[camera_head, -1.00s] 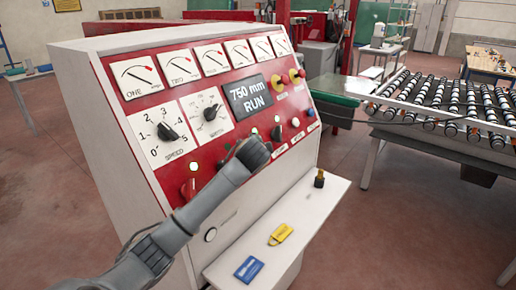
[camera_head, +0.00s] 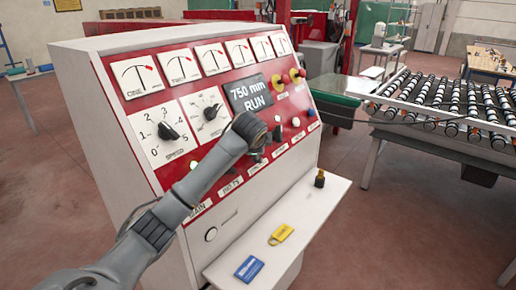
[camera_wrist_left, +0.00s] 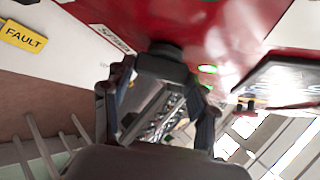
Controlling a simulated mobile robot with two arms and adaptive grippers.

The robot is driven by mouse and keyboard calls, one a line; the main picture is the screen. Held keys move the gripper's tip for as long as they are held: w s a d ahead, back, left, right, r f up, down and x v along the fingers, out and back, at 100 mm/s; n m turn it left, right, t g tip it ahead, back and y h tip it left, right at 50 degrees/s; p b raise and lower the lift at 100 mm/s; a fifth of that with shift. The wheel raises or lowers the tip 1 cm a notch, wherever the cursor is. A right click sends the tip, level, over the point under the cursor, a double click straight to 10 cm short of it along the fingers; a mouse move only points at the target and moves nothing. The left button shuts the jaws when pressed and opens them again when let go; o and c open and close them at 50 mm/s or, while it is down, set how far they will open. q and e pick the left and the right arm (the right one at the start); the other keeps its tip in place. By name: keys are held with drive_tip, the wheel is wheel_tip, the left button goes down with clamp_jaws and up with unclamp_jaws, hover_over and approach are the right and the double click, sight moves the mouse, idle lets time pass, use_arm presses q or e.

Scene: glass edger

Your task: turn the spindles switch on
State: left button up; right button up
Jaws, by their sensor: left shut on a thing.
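The white machine with a red control panel (camera_head: 150,122) fills the left and middle of the head view. My left arm reaches across it, and my left gripper (camera_head: 256,142) is at the lower row of switches. In the left wrist view, my left gripper (camera_wrist_left: 160,90) has its fingers closed around a dark switch knob (camera_wrist_left: 165,60). A label that seems to read SPINDLES (camera_wrist_left: 112,38) is beside this knob. A green lamp (camera_wrist_left: 207,68) is lit next to it. The gripper hides much of the switch in the head view. My right gripper is not in view.
Another black switch (camera_head: 277,133) is just right of the gripper. The display (camera_head: 250,93) reads 750 mm RUN. The ledge (camera_head: 232,262) holds a blue card (camera_head: 249,269), a yellow tag (camera_head: 281,235) and a small dark bottle-like thing (camera_head: 319,178). A roller conveyor (camera_head: 440,110) stands at right.

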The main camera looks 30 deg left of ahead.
use_arm(q)
drive_tip(key=o, duration=1.1)
drive_tip(key=shift+a+f, duration=0.1)
drive_tip(key=shift+o, duration=0.2)
drive_tip(key=v, duration=1.2)
